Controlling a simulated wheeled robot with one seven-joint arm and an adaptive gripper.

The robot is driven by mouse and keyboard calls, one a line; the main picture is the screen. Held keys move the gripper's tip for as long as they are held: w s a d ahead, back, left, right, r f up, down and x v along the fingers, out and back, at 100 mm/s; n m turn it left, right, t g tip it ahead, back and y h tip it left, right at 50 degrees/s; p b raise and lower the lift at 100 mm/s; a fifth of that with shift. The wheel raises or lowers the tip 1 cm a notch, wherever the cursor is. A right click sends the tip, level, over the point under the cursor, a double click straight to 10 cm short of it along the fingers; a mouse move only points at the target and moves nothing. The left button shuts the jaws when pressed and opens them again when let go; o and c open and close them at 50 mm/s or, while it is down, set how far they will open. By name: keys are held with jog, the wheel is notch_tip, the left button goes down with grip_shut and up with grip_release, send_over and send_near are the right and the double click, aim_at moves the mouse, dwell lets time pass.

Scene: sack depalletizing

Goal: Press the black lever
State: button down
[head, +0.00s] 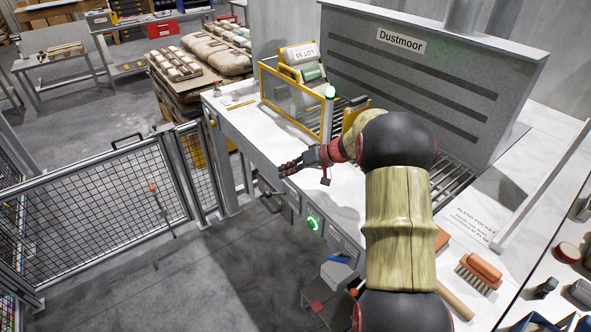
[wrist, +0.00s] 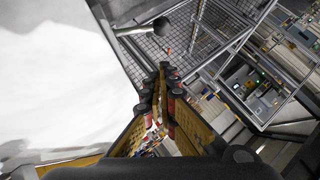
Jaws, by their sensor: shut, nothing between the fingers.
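In the wrist view, a lever with a pale metal rod and a round black knob (wrist: 160,24) sticks out from the left at the top of the picture. My gripper (wrist: 163,70) is shut and empty, and its tips appear just below the knob in that view. I see a gap between the tips and the knob. In the head view, my gripper (head: 285,171) is at the front edge of the white workbench (head: 236,112), pointing left. A dark part (head: 268,190) on the bench front below it may be the lever, but it is too small to tell.
A round button (head: 313,223) glowing green is on the bench front. A yellow-framed bin (head: 290,105) and a green-topped beacon (head: 330,92) stand behind my gripper. A grey hood (head: 420,80) marked Dustmoor rises behind. A mesh fence (head: 110,205) stands left, beyond open floor.

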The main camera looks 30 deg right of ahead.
aim_at(277, 194)
jog(key=a+f, duration=0.1)
jog(key=w+a+f, duration=0.1)
jog(key=f, duration=0.1)
jog(key=shift+a+f+b, duration=0.15)
jog(key=shift+a+b, duration=0.05)
jog(key=shift+b, duration=0.1)
jog(key=shift+a+f, duration=0.45)
jog(key=shift+f, duration=0.15)
jog(key=shift+w+b, duration=0.1)
jog(key=shift+b, duration=0.2)
